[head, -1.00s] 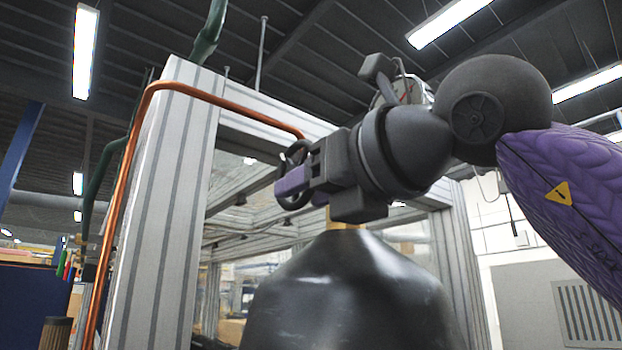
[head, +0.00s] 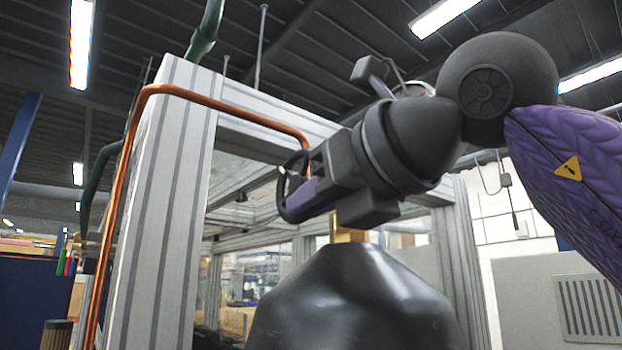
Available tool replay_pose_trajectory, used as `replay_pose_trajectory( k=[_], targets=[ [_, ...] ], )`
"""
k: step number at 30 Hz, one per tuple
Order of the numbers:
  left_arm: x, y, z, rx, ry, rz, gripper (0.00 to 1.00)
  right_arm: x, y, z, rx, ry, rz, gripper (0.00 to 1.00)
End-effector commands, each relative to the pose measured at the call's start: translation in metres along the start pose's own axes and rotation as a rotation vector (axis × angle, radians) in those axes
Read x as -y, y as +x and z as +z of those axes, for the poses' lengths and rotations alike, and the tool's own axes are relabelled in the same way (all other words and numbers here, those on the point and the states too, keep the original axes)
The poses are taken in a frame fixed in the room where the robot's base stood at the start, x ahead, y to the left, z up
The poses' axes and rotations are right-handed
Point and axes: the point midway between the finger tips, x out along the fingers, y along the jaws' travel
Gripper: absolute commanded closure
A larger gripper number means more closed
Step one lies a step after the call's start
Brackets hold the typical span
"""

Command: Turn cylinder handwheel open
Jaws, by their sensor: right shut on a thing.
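A dark cylinder (head: 355,300) with a rounded shoulder stands upright in the lower middle of the head view. A brass valve neck (head: 349,234) rises from its top. The dark handwheel (head: 283,200) shows as a rim at the left of my right gripper (head: 300,193). That gripper reaches in from the right, above the cylinder, and its purple-padded fingers are shut on the handwheel. The gripper body hides part of the wheel and the upper valve. My left gripper is not in view.
A copper pipe (head: 112,195) runs up beside a grey aluminium post (head: 165,220) and along to the valve area, close to my right gripper. A frame beam (head: 270,108) passes behind. A grey cabinet (head: 540,290) stands at the right.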

Motion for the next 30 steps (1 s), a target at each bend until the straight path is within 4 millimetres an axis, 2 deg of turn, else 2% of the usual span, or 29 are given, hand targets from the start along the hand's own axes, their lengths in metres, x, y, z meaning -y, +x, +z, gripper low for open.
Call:
replay_pose_trajectory(
  k=[1,3,12,19,30],
  targets=[
    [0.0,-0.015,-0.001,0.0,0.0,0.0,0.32,0.0,-0.003,0.009,-0.033,0.0,0.0,1.0],
    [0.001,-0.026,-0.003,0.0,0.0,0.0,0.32,0.0,-0.004,0.011,-0.087,-0.001,0.0,1.0],
    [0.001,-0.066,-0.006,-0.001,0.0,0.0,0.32,0.0,-0.008,0.016,-0.293,0.0,0.0,1.0],
    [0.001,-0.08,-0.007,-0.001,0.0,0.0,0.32,0.0,-0.009,0.016,-0.395,0.0,0.0,1.0],
    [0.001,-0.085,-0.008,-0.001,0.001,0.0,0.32,0.0,-0.009,0.015,-0.448,0.001,-0.001,1.0]
  ],
)
